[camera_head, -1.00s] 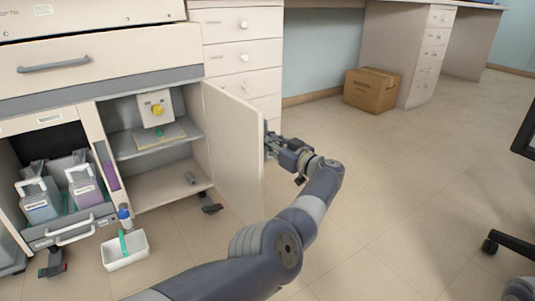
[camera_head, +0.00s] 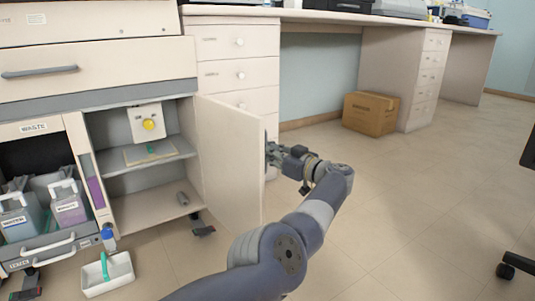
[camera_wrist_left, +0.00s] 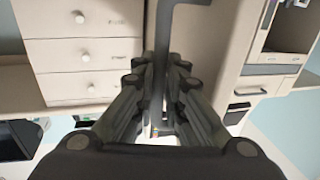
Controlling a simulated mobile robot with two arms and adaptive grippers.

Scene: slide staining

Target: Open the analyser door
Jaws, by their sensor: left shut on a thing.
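The analyser door (camera_head: 228,160) is a cream panel, standing wide open to the right of the cabinet (camera_head: 155,205). My left gripper (camera_head: 272,153) is at the outer face of the door, near its free edge. In the left wrist view, my left gripper's dark fingers (camera_wrist_left: 161,95) are closed around the grey bar handle (camera_wrist_left: 161,55). The fingertips are partly hidden by the door edge in the head view. My right gripper is not in view.
Inside the cabinet is a white unit with a yellow knob (camera_head: 149,124) on a shelf (camera_head: 165,157). A white tray (camera_head: 107,283) stands on the floor at front left. A cardboard box (camera_head: 370,114) lies under the bench. A chair (camera_head: 507,270) is at right; the floor between is clear.

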